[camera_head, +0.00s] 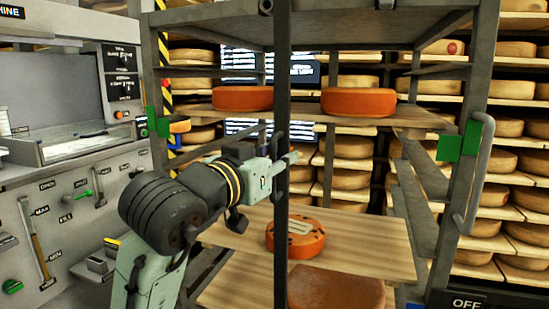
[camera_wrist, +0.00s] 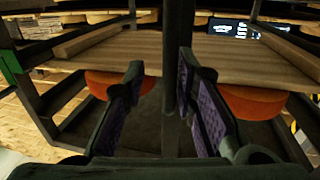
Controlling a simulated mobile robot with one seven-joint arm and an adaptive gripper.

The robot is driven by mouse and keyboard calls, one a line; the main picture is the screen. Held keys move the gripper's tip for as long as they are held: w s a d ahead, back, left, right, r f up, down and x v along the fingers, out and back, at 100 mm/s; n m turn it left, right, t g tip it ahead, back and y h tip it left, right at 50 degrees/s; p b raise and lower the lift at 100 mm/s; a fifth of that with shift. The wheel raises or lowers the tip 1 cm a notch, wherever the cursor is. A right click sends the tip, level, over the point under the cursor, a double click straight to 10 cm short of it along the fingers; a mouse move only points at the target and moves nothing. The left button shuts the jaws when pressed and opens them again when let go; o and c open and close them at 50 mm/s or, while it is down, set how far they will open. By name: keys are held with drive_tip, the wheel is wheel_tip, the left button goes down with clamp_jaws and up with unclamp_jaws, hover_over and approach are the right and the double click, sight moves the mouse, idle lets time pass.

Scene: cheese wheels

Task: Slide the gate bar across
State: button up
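The gate bar (camera_head: 282,85) is a dark upright metal bar standing across the front of the grey rack, near the middle of its opening. In the wrist view the bar (camera_wrist: 175,130) runs up between the fingers, closer to the right finger. My gripper (camera_head: 284,165) is at the bar at mid height, between the upper and middle shelves. In the wrist view my gripper (camera_wrist: 160,72) is open, with a gap between the left finger and the bar. I cannot tell whether the right finger touches it.
Two orange cheese wheels (camera_head: 358,102) (camera_head: 243,98) sit on the upper shelf. A labelled orange wheel (camera_head: 296,238) is on the middle shelf. A green marker is on each rack post (camera_head: 458,142) (camera_head: 152,122). A grey handle (camera_head: 477,175) is on the right post. A control cabinet (camera_head: 60,185) stands at left.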

drive_tip(key=shift+a, duration=0.2)
drive_tip(key=shift+s+a, duration=0.15)
drive_tip(key=shift+s, duration=0.15)
drive_tip(key=v, duration=1.1)
drive_tip(key=shift+s, duration=0.2)
